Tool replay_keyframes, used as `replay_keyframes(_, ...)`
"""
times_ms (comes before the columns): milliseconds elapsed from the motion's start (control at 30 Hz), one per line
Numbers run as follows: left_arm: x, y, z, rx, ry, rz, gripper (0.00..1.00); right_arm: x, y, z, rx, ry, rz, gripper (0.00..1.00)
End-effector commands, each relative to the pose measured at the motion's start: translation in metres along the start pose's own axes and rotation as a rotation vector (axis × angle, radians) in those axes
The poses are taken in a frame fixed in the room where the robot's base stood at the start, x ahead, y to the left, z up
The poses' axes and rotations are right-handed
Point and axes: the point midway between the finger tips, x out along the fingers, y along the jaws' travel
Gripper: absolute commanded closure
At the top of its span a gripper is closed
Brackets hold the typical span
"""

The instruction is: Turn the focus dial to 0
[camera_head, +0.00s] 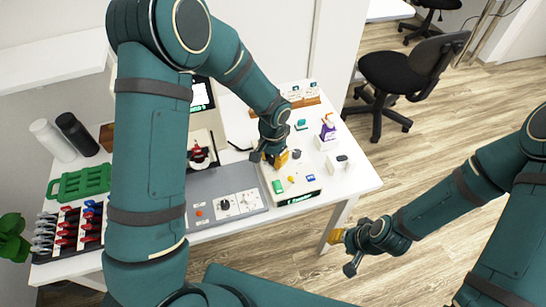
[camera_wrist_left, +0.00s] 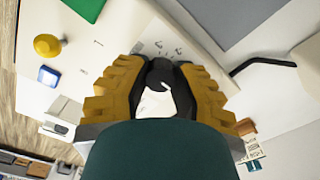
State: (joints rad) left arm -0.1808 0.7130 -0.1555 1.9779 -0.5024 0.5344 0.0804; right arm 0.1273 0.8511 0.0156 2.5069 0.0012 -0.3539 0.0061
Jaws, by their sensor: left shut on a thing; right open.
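My left gripper (camera_head: 277,158) is over the back of a white box-shaped device (camera_head: 270,176). In the left wrist view its yellow fingers (camera_wrist_left: 162,82) are shut on a black round dial (camera_wrist_left: 157,72) with a white part on it. Small dark marks show on the white face beside the dial. I cannot read which mark it points to. In the head view the gripper hides the dial. My right gripper (camera_head: 345,250) is open and empty, off the table at the right, above the floor.
The device carries a green button (camera_head: 277,186), a yellow knob (camera_head: 291,179) and a blue button (camera_head: 310,178). A grey panel (camera_head: 205,185) with two dials and a red button lies to its left.

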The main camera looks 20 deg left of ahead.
Motion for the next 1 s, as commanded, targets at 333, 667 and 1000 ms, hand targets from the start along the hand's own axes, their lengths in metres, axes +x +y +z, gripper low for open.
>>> replay_keyframes(333, 0.000, 0.000, 0.000, -0.001, -0.001, 0.000, 0.41, 0.000, 0.000, 0.000, 0.000, 0.000, 0.000, 0.60)
replay_keyframes(667, -0.028, 0.000, -0.001, -0.002, 0.004, 0.000, 0.41, 0.000, 0.000, 0.000, 0.000, 0.000, 0.000, 0.60)
replay_keyframes(1000, -0.095, 0.000, -0.001, -0.001, 0.004, -0.001, 0.41, 0.000, 0.000, 0.000, 0.000, 0.000, 0.000, 0.60)
